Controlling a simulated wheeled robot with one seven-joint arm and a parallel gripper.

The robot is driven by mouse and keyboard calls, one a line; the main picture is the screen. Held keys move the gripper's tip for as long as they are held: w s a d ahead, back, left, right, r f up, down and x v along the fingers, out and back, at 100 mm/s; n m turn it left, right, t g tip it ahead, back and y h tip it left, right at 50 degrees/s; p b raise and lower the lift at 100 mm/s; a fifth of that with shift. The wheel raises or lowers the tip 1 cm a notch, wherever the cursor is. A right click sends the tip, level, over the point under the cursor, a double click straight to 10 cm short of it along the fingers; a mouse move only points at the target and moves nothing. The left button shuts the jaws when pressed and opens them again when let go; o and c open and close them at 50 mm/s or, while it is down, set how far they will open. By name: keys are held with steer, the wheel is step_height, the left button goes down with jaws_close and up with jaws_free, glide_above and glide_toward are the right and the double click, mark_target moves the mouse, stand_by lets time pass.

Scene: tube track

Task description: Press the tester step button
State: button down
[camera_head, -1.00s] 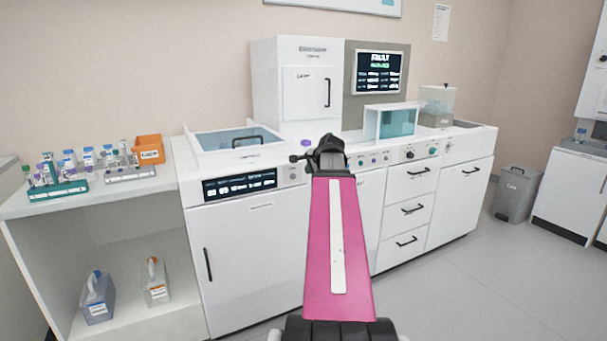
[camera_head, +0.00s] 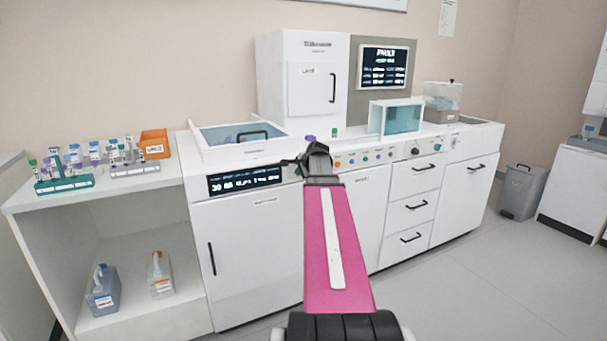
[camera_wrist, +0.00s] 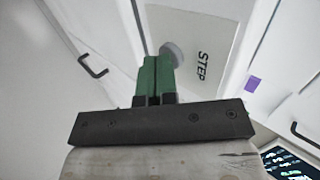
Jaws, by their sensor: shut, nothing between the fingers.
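The step button (camera_wrist: 173,52) is a round grey button in the wrist view, on a pale panel beside the printed word STEP (camera_wrist: 202,67). My gripper (camera_wrist: 158,62) is shut and empty, its green fingers together. The fingertips overlap the lower left edge of the button in the picture; I cannot tell whether they touch it. In the head view my gripper (camera_head: 298,165) is at the front panel of the white analyser bench (camera_head: 250,235), just right of its dark display (camera_head: 245,179). The button is hidden there behind my gripper and wrist.
Coloured buttons (camera_head: 364,157) run along the panel to the right. A clear-lidded bay (camera_head: 240,137) and a wall screen (camera_head: 384,67) reading FAULT are behind. Tube racks (camera_head: 64,184) stand on the left bench. Open floor lies at front right.

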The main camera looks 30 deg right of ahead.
steer(key=shift+w+r, duration=0.1)
steer(key=shift+w, duration=1)
steer(key=s+r, duration=0.7)
steer(key=s, duration=0.5)
steer(key=shift+s+d, duration=0.15)
steer(key=shift+d, duration=0.15)
steer(key=shift+f, duration=0.1)
